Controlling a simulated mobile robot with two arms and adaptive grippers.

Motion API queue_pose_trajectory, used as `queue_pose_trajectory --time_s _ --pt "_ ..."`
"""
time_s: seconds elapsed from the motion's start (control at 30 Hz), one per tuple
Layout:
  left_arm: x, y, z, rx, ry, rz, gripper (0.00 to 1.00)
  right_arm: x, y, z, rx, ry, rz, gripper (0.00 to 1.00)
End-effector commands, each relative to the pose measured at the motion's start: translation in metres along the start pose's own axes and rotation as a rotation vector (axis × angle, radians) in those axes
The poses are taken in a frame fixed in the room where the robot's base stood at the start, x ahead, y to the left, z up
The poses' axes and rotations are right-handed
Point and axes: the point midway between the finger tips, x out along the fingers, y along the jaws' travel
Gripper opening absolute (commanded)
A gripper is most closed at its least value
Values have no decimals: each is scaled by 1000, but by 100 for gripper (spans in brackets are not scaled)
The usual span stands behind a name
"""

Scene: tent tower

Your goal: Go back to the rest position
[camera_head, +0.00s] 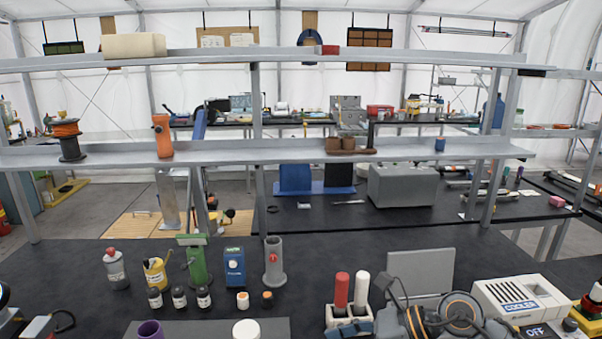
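Neither of my grippers shows in the head view, and no arm of mine can be made out. The black workbench (330,255) is in front of me, with nothing of mine seen over it. The task names no object to handle.
Small bottles (179,298), a green stand (196,262), a blue box (234,266) and a grey cylinder (274,262) stand on the bench. A white cooler unit (522,298) is at right. Metal shelves (290,151) cross above. The bench's middle has free room.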

Motion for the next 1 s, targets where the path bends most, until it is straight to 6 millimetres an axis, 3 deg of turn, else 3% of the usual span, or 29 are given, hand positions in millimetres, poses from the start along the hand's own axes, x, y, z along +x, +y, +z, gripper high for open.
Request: queue_pose_trajectory --time_s 0.07,0.2,0.3,0.4,0.47,0.53,0.67,0.8,0.87,0.9,1.0 --pt "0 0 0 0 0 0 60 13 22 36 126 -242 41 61" --pt "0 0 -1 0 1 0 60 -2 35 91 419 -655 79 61" --pt "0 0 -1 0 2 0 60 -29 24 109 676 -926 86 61" --pt "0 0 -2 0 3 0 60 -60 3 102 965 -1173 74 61" --pt "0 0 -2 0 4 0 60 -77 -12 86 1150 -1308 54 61" --pt "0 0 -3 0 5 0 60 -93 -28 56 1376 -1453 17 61" --pt "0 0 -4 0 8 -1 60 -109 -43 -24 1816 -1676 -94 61" --pt "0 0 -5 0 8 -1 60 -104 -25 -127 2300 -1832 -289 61" --pt "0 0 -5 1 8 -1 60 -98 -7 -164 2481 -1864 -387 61" --pt "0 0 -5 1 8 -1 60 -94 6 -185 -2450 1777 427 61" --pt "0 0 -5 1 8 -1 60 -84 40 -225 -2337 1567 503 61"
